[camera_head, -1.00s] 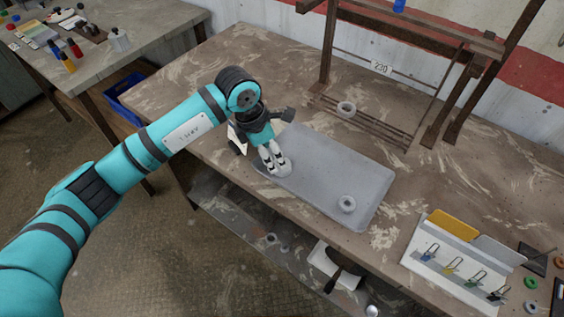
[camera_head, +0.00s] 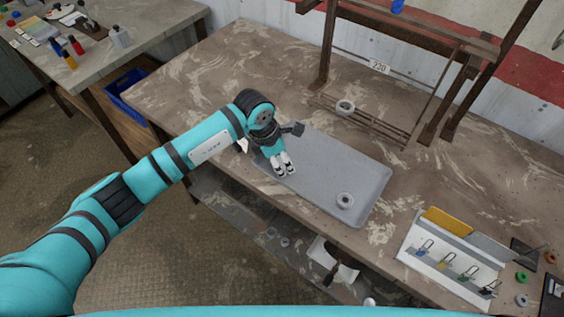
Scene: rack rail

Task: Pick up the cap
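My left gripper (camera_head: 284,169) points down over the left end of a grey tray (camera_head: 330,165). Its two white-and-black fingers are close together, and I cannot tell whether anything is between them. A similar ring (camera_head: 345,107) sits on the rack's lower rails. I cannot tell which piece is the cap. My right gripper is not in view.
A brown metal rack (camera_head: 370,115) with a "230" label stands at the back. A white holder with coloured clips (camera_head: 450,262) stands front right, with small rings beside it. The tray's middle is clear. A side table (camera_head: 100,60) stands at the left.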

